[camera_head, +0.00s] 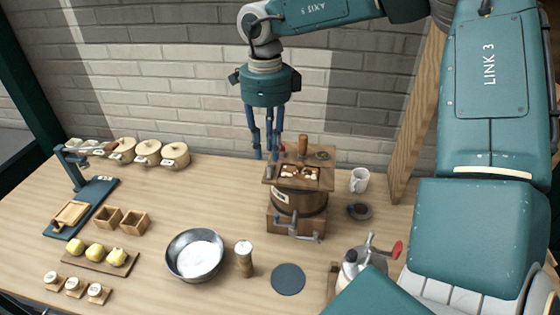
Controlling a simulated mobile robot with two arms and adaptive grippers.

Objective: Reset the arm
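My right gripper (266,155) hangs fingers-down in the middle of the view, at the upper left of the wooden churn (298,198). Its blue fingers are apart, with nothing visible between them. The fingertips show beside the left edge of the churn's square top; whether they touch it I cannot tell. The churn has a hand crank at its front, and a wooden knob stands up at its top. Pale pieces lie in the opening on top. My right arm reaches in from the upper right. My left gripper is not in view.
A metal bowl (180,262), a pepper mill (245,262) and a dark round mat (288,279) stand in front. A white mug (359,180) and a grinder (364,262) are at the right. Lidded pots (175,156) line the back left. The brick wall (160,80) is close behind.

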